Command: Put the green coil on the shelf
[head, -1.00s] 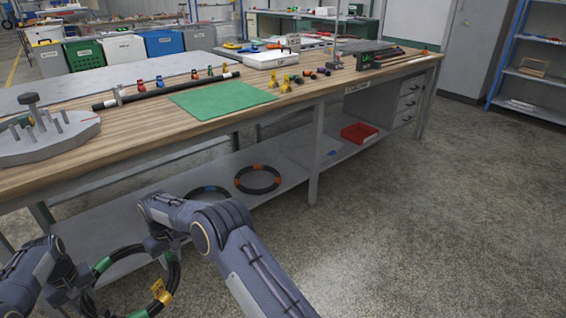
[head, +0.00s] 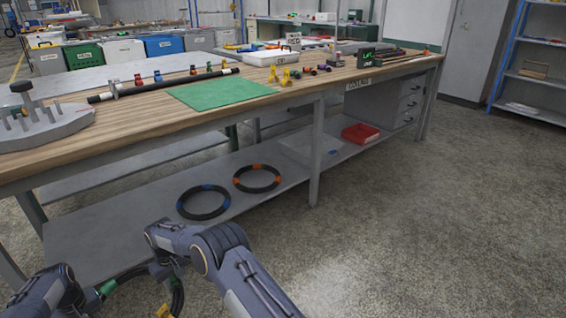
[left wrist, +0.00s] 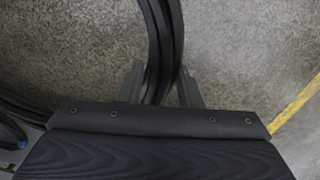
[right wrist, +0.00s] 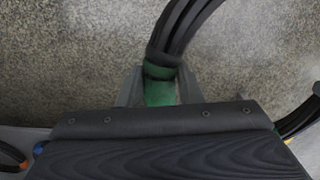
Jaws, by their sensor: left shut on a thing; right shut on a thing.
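The green coil is a black hose ring with green bands (head: 106,288) and a yellow tag (head: 163,311), low at the left of the head view. My right gripper (right wrist: 158,95) is shut on it at a green band. My left gripper (left wrist: 160,88) is shut on a bare black stretch of the hose (left wrist: 160,40). The coil is held in front of the lower shelf (head: 110,232), under the workbench. Its lower part is out of the head view. My left gripper's fingers are hard to see in the head view.
On the shelf lie a blue-banded coil (head: 180,207) and an orange-banded coil (head: 239,184), side by side. The shelf is bare left of them. A bench leg (head: 317,150) and a red bin (head: 360,134) are further right. The workbench top (head: 140,130) overhangs the shelf.

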